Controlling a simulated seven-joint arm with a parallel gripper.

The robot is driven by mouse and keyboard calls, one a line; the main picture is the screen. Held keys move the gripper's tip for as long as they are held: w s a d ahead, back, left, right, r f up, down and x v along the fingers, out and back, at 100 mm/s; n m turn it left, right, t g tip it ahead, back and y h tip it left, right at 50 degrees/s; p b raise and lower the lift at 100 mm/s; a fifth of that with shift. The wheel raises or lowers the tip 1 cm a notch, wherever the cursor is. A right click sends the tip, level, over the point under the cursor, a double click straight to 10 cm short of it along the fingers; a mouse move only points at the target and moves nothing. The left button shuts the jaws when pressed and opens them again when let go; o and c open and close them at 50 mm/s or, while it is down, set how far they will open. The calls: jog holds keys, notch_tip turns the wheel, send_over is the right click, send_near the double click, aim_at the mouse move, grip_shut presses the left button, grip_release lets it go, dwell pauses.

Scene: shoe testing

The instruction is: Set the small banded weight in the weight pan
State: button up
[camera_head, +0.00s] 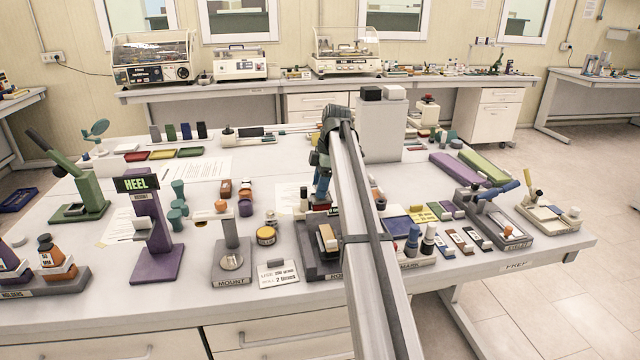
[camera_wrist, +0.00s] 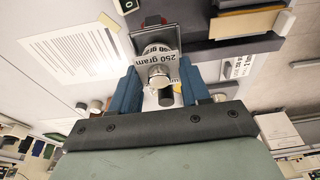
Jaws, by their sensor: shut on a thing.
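My gripper (camera_wrist: 160,88) is shut, with its two blue fingers on either side of a silver-grey weight (camera_wrist: 160,75). White bands reading "250 gram" show at the weight and just beside it. In the head view, my gripper (camera_head: 320,190) points down over the table behind the dark station at the front middle; my own arm hides part of this area, and the weight cannot be made out there. A square, grey-edged piece (camera_wrist: 172,38) lies beyond the weight in the wrist view. I cannot tell whether it is the weight pan, or whether the weight touches it.
A printed sheet (camera_wrist: 75,52) lies beside my gripper. A tall grey block (camera_head: 382,130) stands behind my arm. Small items crowd the table.

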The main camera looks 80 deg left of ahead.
jog(key=shift+f, duration=0.35)
jog(key=o, duration=1.3)
jog(key=v, duration=1.4)
